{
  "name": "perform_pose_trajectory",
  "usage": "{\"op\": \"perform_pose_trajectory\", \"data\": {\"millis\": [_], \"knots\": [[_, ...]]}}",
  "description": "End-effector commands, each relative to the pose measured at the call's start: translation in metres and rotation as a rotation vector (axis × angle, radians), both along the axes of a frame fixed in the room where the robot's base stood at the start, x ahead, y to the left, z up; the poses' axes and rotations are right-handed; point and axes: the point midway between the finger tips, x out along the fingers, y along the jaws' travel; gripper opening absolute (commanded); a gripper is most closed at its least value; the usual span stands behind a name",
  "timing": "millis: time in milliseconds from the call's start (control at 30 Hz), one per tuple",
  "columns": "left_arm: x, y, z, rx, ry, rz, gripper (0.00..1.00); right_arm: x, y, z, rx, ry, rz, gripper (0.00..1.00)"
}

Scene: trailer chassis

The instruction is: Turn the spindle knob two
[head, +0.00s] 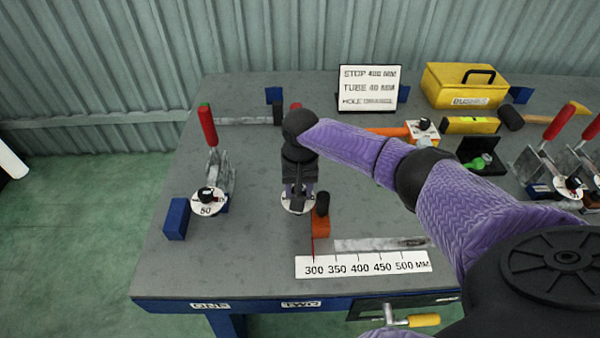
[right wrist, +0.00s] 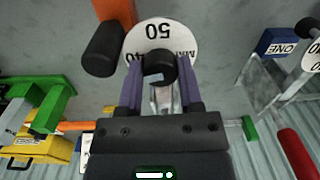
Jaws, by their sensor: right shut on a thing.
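The spindle knob two is a black round knob (right wrist: 160,66) over a white dial (right wrist: 166,32) marked 50 and 40 in the right wrist view. My right gripper (right wrist: 161,82) has its two fingers on either side of the knob and is shut on it. In the head view my right gripper (head: 298,194) points down over the white dial (head: 291,206), above the front label TWO (head: 301,304), and hides the knob. My left gripper is not in view.
Station one's dial (head: 207,209), with a red-handled clamp (head: 208,125), stands to the left beside a blue block (head: 176,218). An orange block with a black knob (head: 321,221) sits close right of the gripper. A scale strip (head: 362,264) lies in front. A yellow box (head: 466,86) stands behind.

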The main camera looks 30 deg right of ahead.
Motion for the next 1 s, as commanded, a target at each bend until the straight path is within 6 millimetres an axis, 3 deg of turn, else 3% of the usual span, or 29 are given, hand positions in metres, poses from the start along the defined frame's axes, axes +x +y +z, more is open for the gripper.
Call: {"op": "perform_pose_trajectory", "data": {"millis": [33,133,700,1000], "knots": [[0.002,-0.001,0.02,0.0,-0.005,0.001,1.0,-0.001,0.001,0.011,0.0,0.002,0.035,0.0],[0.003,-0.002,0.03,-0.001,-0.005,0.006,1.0,0.0,0.001,0.007,-0.003,0.004,0.128,0.0],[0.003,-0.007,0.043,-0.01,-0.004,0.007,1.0,0.001,0.0,0.001,-0.03,0.018,0.672,0.0],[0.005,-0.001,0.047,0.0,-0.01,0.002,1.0,0.001,0.0,0.001,-0.041,0.025,0.953,0.0]]}}
